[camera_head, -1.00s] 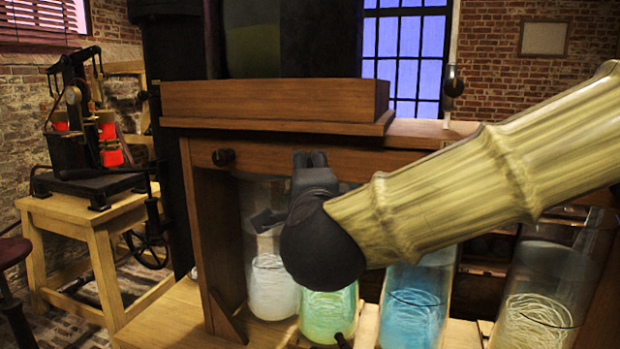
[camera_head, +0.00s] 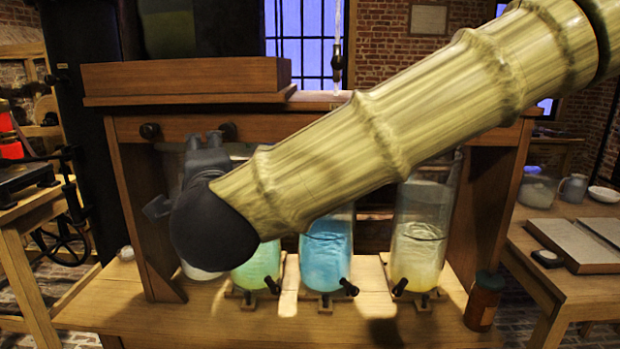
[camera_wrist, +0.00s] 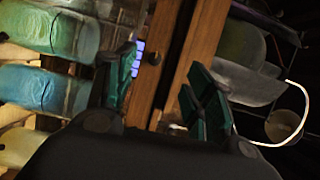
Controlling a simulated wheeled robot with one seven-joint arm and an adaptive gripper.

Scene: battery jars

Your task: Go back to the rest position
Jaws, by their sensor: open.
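My gripper shows in the wrist view (camera_wrist: 160,90) with its two green-padded fingers spread apart and nothing between them. In the head view my dark gripper (camera_head: 160,207) is at the left end of the bench, in front of the leftmost jar, and my pale ribbed arm reaches to it from the upper right. The leftmost jar, with whitish contents (camera_head: 200,272), is mostly hidden behind the gripper. To its right stand a green jar (camera_head: 258,266), a blue jar (camera_head: 326,255) and a pale yellow jar (camera_head: 418,248). The arm hides the tops of the middle jars.
The jars stand on a wooden bench (camera_head: 230,325) under a wooden frame. A brown lidded pot (camera_head: 484,300) stands at its right. The bench front is mostly clear.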

